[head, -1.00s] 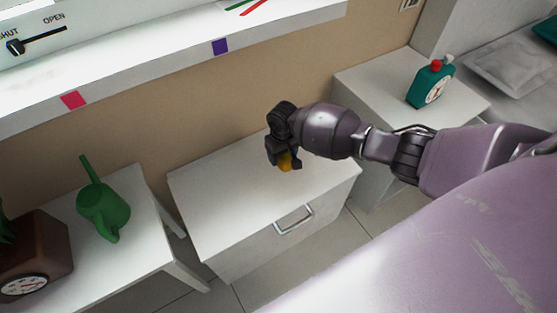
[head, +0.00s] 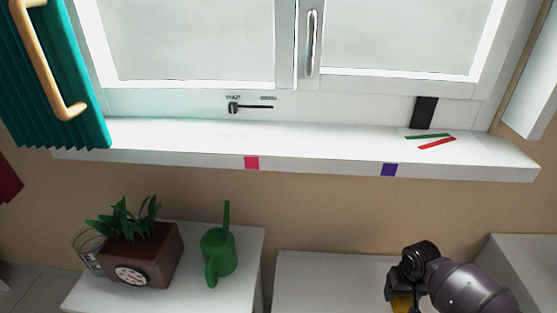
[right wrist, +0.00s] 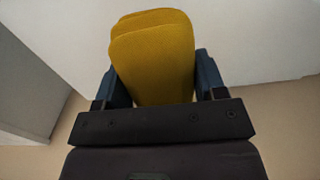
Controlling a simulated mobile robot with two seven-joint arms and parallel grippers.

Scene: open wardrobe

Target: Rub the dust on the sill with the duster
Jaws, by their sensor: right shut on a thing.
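The white sill (head: 320,155) runs across the head view under the window, with a pink square (head: 252,163) and a purple square (head: 389,170) on its front edge. I cannot make out any dust on it. My right gripper (head: 399,295) is low at the right of the head view, below the sill and apart from it. It is shut on the duster, a yellow padded thing that shows between the fingers in the right wrist view (right wrist: 155,65). My left gripper is not in view.
A red strip (head: 437,144) and a green strip (head: 428,136) lie at the sill's right, near a black upright piece (head: 424,112). A teal shutter or curtain (head: 65,85) hangs at the left. A plant pot (head: 150,255) and green watering can (head: 219,258) stand below.

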